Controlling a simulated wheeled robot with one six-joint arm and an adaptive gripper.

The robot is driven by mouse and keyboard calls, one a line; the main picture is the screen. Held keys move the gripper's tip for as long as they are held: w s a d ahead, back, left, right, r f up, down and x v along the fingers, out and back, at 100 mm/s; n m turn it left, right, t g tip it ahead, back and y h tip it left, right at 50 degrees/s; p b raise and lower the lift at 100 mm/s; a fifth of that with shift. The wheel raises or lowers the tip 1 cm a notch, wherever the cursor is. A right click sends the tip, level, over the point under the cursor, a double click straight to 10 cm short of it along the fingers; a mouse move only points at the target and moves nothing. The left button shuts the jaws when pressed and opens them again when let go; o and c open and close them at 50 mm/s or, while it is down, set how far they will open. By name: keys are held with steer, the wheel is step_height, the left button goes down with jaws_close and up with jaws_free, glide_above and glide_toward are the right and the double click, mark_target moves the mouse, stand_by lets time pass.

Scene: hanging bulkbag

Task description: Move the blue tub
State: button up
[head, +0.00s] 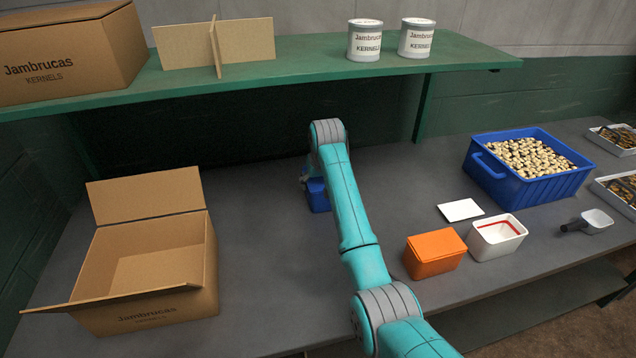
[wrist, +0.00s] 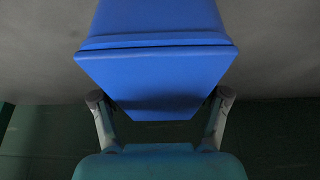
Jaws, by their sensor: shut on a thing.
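The blue tub (head: 318,196) is a small box at the middle of the grey table, partly hidden by my arm in the head view. In the wrist view the blue tub (wrist: 155,75) fills the upper middle, with a lid-like edge across it. My gripper (wrist: 160,104) has one finger on each side of the tub and is shut on it. In the head view my gripper (head: 306,180) is mostly hidden behind my arm. I cannot tell whether the tub touches the table.
An open cardboard box (head: 150,265) stands at the left. An orange tub (head: 434,253), a white tub (head: 497,237), a white lid (head: 460,210), a scoop (head: 596,221) and a large blue crate (head: 530,186) of kernels are at the right. A green shelf (head: 300,62) overhangs the back.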

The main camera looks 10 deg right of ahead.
steer(key=shift+w, duration=0.4)
steer(key=shift+f, duration=0.1)
steer(key=o, duration=1.3)
steer(key=shift+c, duration=0.2)
steer(key=v, duration=0.7)
steer(key=shift+r, duration=0.35)
